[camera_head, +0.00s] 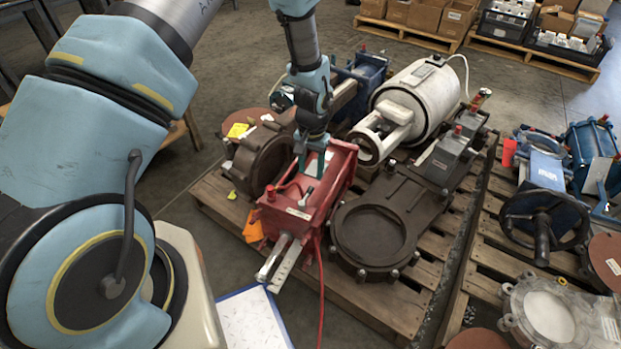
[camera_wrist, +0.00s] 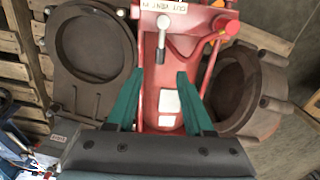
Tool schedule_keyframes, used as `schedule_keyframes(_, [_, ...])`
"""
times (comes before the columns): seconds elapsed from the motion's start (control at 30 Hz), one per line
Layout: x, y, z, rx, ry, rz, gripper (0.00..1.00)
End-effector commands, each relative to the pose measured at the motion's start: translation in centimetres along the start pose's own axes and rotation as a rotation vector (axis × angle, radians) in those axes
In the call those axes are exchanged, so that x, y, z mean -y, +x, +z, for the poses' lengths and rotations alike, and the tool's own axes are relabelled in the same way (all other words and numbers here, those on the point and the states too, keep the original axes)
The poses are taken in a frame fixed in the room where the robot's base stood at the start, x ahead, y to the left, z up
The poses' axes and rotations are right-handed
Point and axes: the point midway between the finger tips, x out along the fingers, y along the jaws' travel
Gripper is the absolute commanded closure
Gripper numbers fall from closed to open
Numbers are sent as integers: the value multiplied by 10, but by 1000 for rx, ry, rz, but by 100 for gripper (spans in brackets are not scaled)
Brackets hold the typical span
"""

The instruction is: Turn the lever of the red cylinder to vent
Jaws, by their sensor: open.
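The red cylinder (camera_head: 327,187) lies on a wooden pallet, and its red body also fills the middle of the wrist view (camera_wrist: 172,65). Its small grey lever (camera_wrist: 162,38) has a pale rounded end and points down the picture, below a white label (camera_wrist: 164,6) that seems to read OUT, VENT, IN. In the head view the lever (camera_head: 306,197) is small, near the cylinder's front end. My gripper (camera_wrist: 156,78) is open and empty above the cylinder, its green fingers apart and on either side of the lever's line, short of it. It also shows in the head view (camera_head: 312,162).
Brown round-flanged valve bodies (camera_head: 375,232) (camera_head: 262,160) stand close on both sides of the cylinder. A white cylinder (camera_head: 420,97) lies behind right. A red hose (camera_head: 321,275) hangs in front. The right pallet holds a handwheel valve (camera_head: 543,218).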

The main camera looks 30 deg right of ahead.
Motion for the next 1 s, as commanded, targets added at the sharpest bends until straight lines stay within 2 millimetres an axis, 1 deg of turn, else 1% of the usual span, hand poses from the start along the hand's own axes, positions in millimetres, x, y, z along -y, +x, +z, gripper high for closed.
schedule_keyframes(0.03, [0, -11, -1, -3, 0, 0, 48])
schedule_keyframes(0.1, [0, -20, -1, -2, 0, 0, 48])
schedule_keyframes(0.27, [0, -33, 0, -1, 1, 0, 48])
schedule_keyframes(0.83, [1, -36, 0, -1, -2, 0, 48])
schedule_keyframes(0.87, [4, -38, 1, -2, -7, -1, 48])
schedule_keyframes(0.93, [16, -49, 3, -7, -31, -2, 48])
schedule_keyframes(0.97, [24, -56, 6, -9, -48, -2, 48])
schedule_keyframes(1.0, [37, -68, 10, -15, -76, -4, 48])
